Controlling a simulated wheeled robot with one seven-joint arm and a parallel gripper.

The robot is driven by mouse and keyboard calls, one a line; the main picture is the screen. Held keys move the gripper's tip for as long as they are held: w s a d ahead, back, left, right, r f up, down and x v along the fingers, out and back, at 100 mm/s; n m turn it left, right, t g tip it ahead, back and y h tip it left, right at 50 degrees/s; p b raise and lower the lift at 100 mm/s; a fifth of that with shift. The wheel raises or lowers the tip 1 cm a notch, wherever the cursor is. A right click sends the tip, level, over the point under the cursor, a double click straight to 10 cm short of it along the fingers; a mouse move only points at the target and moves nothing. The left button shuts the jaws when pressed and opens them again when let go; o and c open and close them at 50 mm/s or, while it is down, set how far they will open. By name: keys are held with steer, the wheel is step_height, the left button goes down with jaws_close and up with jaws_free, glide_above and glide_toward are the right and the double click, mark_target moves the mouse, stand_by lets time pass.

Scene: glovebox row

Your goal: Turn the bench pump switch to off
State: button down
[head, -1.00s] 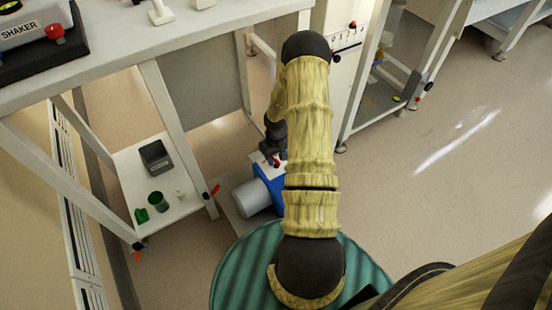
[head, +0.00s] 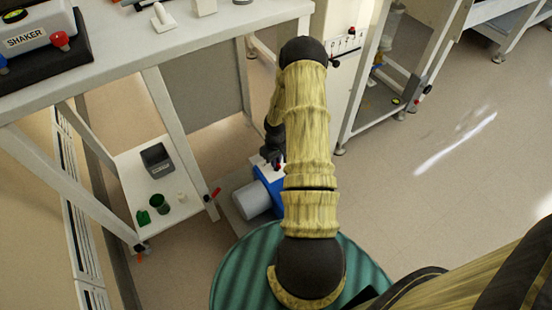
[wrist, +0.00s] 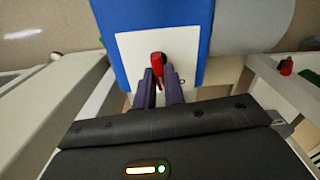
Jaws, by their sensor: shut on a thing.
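The bench pump is a blue box (head: 268,176) with a grey cylinder (head: 252,200), low down beside the bench leg in the head view. In the wrist view its blue body (wrist: 130,17) carries a white plate (wrist: 128,48) with a red switch lever (wrist: 158,60). My gripper (wrist: 160,88) is shut on the red switch, one dark finger on each side of it. A mark on the plate shows just right of the fingers; other markings are hidden. In the head view my gripper (head: 274,158) is small and partly hidden by my arm.
A lower shelf (head: 175,215) left of the pump holds a grey bin (head: 157,158) and green items. A red-handled valve (head: 213,193) is by the bench leg. A shaker (head: 25,40) stands on the bench top. Open floor (head: 470,210) lies to the right.

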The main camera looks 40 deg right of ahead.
steer(key=n+p, duration=0.2)
steer(key=shift+r+n, duration=0.15)
steer(key=shift+n, duration=0.15)
steer(key=shift+n+p, duration=0.65)
steer(key=shift+n, duration=0.25)
steer(key=c, duration=1.5)
jaws_free()
step_height(320, 180, up, 17)
steer(key=p, duration=0.4)
steer(key=shift+p, duration=0.4)
